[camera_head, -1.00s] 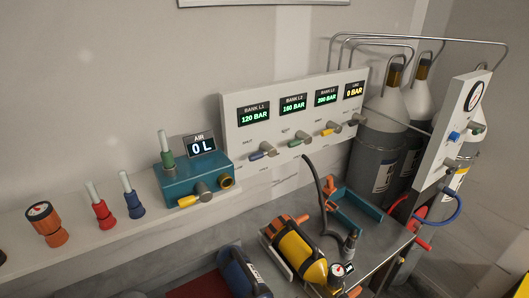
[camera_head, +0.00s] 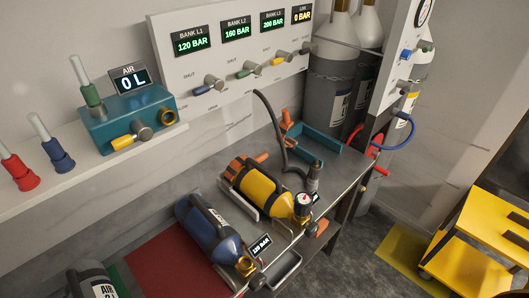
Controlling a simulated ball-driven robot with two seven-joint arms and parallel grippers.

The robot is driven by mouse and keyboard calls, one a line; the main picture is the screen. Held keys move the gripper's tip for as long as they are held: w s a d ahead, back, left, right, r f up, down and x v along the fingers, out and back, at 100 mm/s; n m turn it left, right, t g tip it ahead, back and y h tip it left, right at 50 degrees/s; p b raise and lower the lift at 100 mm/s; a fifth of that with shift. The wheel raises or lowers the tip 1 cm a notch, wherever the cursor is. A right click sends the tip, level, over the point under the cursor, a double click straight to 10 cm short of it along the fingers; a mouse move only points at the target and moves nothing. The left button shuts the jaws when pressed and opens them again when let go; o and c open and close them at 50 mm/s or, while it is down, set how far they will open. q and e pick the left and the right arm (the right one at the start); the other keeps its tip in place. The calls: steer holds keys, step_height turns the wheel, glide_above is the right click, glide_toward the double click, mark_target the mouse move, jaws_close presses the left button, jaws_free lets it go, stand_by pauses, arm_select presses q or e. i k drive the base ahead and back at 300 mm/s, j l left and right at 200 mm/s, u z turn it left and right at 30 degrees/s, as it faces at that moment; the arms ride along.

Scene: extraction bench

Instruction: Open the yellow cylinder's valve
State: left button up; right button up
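The yellow cylinder (camera_head: 266,191) lies on its side in a metal cradle on the bench, its neck pointing to the lower right. A black hose (camera_head: 277,128) comes down to a grey fitting (camera_head: 313,177) beside the gauge. Whether the fitting is joined to the valve I cannot tell. Neither of my grippers shows in the head view.
A blue cylinder (camera_head: 208,232) lies in its own cradle left of the yellow one. The wall panel (camera_head: 180,62) reads bank pressures and line 0 BAR. A teal clamp (camera_head: 316,143) stands behind. A yellow cart (camera_head: 480,240) stands at right, with open floor before it.

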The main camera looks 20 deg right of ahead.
mark_target(312, 227)
steer(key=l+z, duration=0.4)
steer(key=k+l+z, duration=0.1)
steer(key=l+z, duration=0.25)
steer(key=j, duration=0.15)
